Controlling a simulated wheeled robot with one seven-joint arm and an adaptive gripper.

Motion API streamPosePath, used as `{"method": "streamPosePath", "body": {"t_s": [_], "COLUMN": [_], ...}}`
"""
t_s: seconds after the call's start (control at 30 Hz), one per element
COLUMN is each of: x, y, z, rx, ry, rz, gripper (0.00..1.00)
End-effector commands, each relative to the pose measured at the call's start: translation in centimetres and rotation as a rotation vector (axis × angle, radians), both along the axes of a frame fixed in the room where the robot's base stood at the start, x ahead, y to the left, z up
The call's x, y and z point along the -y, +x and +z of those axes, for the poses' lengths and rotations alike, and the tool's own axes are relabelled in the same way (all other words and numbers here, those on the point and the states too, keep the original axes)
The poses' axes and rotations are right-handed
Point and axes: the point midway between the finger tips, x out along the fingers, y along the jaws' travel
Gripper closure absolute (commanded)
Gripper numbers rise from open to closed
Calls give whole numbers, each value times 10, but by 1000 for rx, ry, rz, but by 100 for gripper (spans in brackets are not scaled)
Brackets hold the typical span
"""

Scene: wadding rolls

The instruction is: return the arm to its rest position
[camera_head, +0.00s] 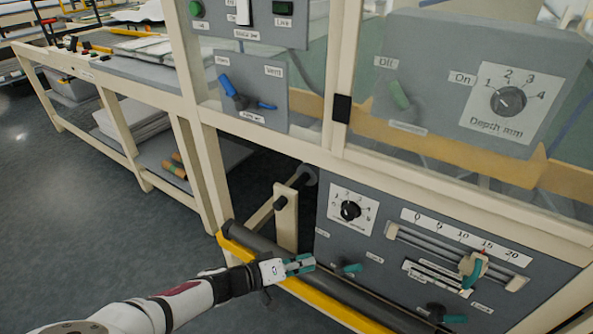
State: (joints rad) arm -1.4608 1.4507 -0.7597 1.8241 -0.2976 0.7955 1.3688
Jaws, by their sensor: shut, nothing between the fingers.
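My arm reaches in from the bottom left of the head view. My gripper (304,264) is at its end, with teal fingers pointing right and closed together, nothing between them. In the picture it overlaps the dark roller and yellow bar (322,301) at the machine's front, just left of a small teal-handled lever (347,268). I cannot tell whether it touches anything.
The lower grey panel (345,285) carries a dial (350,210) and a slider scale (465,238). Upper panels hold a depth dial (508,101), a green lever (400,95) and a blue lever (231,92). Open floor (80,220) lies left; a long workbench (110,75) stands behind.

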Motion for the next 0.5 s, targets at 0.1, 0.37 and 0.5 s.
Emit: {"method": "streamPosePath", "body": {"t_s": [0.1,0.37,0.5], "x": [1,16,24], "y": [-1,-20,-35], "z": [2,37,68], "rx": [-6,-151,-264], "ry": [7,141,260], "rz": [-8,-153,-238], "gripper": [100,100,100]}}
